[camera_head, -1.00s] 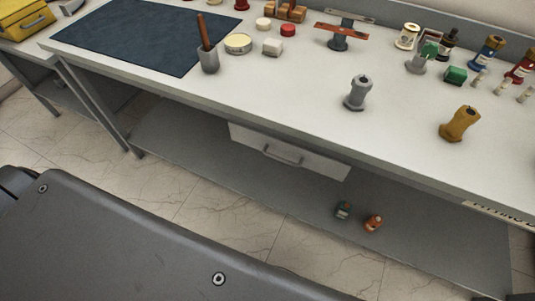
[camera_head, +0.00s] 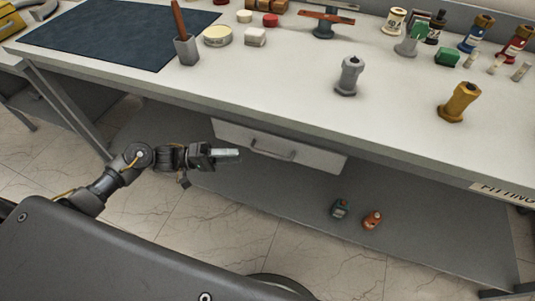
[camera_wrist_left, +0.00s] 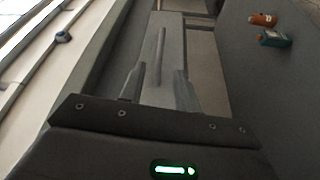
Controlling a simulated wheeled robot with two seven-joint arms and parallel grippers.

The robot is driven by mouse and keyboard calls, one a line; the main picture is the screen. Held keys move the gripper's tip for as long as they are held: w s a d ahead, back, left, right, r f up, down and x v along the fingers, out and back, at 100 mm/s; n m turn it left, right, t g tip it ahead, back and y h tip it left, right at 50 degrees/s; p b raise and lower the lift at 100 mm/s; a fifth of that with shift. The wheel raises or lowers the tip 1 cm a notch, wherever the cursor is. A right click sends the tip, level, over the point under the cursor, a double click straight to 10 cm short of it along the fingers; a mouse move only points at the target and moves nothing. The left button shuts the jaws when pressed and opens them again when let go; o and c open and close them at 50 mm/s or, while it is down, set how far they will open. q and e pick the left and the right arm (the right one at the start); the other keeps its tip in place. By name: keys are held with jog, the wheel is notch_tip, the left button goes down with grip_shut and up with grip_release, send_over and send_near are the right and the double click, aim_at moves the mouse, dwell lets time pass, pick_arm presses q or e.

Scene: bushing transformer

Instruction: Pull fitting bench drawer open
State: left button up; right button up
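The fitting bench drawer (camera_head: 315,153) hangs under the bench top, with a pale front and a grey bar handle (camera_head: 272,149). My left gripper (camera_head: 236,154) is just left of the handle in the head view, in front of the drawer's left end. In the left wrist view, the two fingers (camera_wrist_left: 158,76) are apart with nothing between their tips. The drawer front (camera_wrist_left: 174,88) and its handle (camera_wrist_left: 160,55) lie ahead of the fingers, the handle lined up with the gap. I cannot see the fingers touching the handle. My right gripper is not in view.
The bench top (camera_head: 290,85) is above the drawer, holding a grey fitting (camera_head: 348,76), a brass fitting (camera_head: 459,103) and a pen cup (camera_head: 187,51).

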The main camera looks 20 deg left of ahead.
aim_at(267, 152)
pick_arm(q)
jog(key=x, duration=1)
jog(key=shift+p, duration=0.4)
jog(key=shift+w+d, duration=0.2)
jog(key=shift+d, duration=0.15)
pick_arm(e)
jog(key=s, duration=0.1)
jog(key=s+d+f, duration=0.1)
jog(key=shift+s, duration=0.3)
pick_arm(q)
grip_shut()
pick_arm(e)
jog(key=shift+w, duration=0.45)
